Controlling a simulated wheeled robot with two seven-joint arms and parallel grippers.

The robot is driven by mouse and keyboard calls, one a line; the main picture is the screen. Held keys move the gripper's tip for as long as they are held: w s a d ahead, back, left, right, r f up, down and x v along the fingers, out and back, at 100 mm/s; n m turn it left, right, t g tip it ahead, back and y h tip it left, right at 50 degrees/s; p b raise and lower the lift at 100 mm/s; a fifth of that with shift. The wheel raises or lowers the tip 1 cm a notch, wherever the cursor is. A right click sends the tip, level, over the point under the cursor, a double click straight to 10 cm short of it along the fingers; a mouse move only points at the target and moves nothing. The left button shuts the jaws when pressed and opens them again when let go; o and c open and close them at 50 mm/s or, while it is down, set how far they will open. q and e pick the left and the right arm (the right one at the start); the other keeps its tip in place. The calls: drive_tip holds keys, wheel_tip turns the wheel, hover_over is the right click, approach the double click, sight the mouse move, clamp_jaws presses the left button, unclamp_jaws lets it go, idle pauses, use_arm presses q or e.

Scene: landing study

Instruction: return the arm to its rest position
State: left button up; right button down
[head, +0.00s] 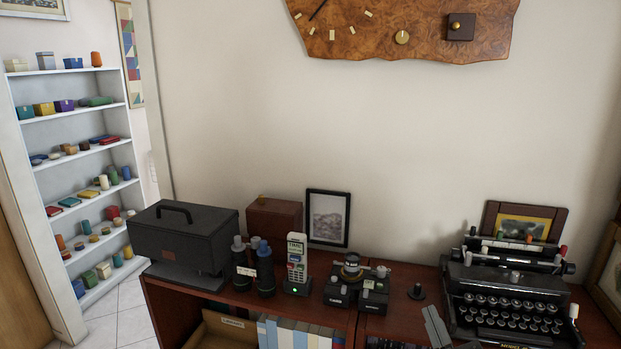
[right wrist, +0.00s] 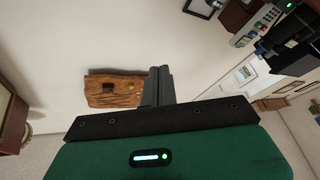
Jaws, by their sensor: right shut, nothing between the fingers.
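My right gripper (head: 437,328) shows at the bottom of the head view, in front of the cabinet and left of the typewriter. Its grey fingers are together with nothing between them. In the right wrist view the shut fingers (right wrist: 158,86) point away from the camera, with the wall and wooden clock beyond them. Most of my right arm is out of the head view. My left gripper is in neither view.
A black typewriter (head: 511,307) stands on the red-brown cabinet (head: 400,312), close to the right gripper. A wooden clock (head: 400,22) hangs above.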

drive_tip(key=s+d+f+m+g+h, duration=0.25)
drive_tip(key=s+f+g, duration=0.25)
drive_tip(key=f, duration=0.5)
drive_tip(key=s+d+f+m+g+h, duration=0.1)
drive_tip(key=s+d+f+m+g, duration=0.25)
drive_tip(key=f, duration=0.65)
drive_tip(key=s+a+f+g+y, duration=0.1)
drive_tip(key=s+a+f+g, duration=0.1)
drive_tip(key=s+f+g, duration=0.45)
drive_tip(key=s+a+f+g+y, duration=0.1)
drive_tip(key=s+a+f+g, duration=0.15)
drive_tip(key=s, duration=0.65)
wheel_tip(320, 180, down, 31)
drive_tip(key=g, duration=0.2)
drive_tip(key=s+d+f, duration=0.2)
drive_tip(key=s+f, duration=0.8)
drive_tip(key=s+d+f, duration=0.1)
drive_tip(key=s+f, duration=0.9)
drive_tip(key=shift+s+d+n+g, duration=0.15)
drive_tip(key=shift+d+n+g, duration=0.2)
drive_tip(key=shift+g, duration=0.1)
